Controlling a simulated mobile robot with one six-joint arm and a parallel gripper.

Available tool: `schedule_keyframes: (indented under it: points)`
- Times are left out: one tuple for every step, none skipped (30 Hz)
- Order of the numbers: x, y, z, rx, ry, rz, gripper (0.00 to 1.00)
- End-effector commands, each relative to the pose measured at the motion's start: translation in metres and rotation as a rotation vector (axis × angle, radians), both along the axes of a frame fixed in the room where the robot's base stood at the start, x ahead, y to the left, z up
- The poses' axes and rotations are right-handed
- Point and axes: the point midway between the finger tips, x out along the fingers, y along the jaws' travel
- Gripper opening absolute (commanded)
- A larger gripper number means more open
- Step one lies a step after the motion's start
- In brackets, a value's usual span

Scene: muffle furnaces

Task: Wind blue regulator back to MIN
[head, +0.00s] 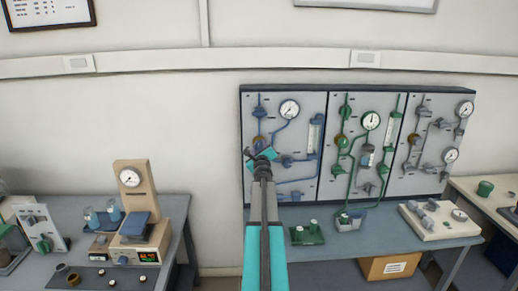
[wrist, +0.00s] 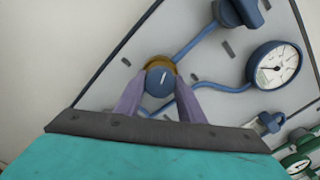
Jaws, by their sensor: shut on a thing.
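The blue regulator knob (wrist: 159,83) shows in the wrist view, with a pale pointer line on its face and a brass body (wrist: 158,62) behind it. My gripper (wrist: 160,79) is shut on the knob, one finger on each side. In the head view my gripper (head: 259,157) reaches the left panel just below the brass part (head: 259,140) of the regulator; the knob itself is hidden there by my gripper. The blue gauge (head: 289,109) is up and to the right, and it also shows in the wrist view (wrist: 272,66). No MIN mark is readable.
A blue valve (wrist: 238,10) and blue pipes lie close to the knob. The green panel (head: 364,101) and another panel (head: 431,115) stand to the right. Below is a bench (head: 390,231) with small fittings. A tan gauge stand (head: 137,185) is at left.

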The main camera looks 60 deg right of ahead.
Motion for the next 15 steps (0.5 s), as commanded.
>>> schedule_keyframes:
  points:
    - [0.0023,-0.0002,-0.0010,0.000,0.001,0.009,0.13]
    - [0.0024,-0.0015,-0.0012,-0.001,0.002,0.009,0.13]
    - [0.0023,-0.0026,-0.0013,-0.002,0.003,0.009,0.13]
    - [0.0023,-0.0033,-0.0013,-0.004,0.006,0.009,0.13]
    - [0.0024,-0.0038,-0.0012,-0.006,0.008,0.009,0.13]
    - [0.0024,-0.0043,-0.0011,-0.010,0.014,0.009,0.13]
    - [0.0024,-0.0045,-0.0010,-0.013,0.019,0.009,0.13]
    - [0.0024,-0.0049,-0.0009,-0.018,0.024,0.009,0.13]
    - [0.0024,-0.0052,-0.0007,-0.025,0.033,0.008,0.13]
    - [0.0023,-0.0054,-0.0006,-0.030,0.040,0.008,0.13]
    - [0.0023,-0.0056,-0.0005,-0.036,0.049,0.008,0.13]
    - [0.0022,-0.0058,-0.0004,-0.046,0.063,0.008,0.13]
    - [0.0022,-0.0059,-0.0003,-0.054,0.074,0.008,0.13]
    - [0.0021,-0.0061,-0.0003,-0.064,0.087,0.008,0.13]
    - [0.0020,-0.0062,-0.0002,-0.077,0.106,0.007,0.13]
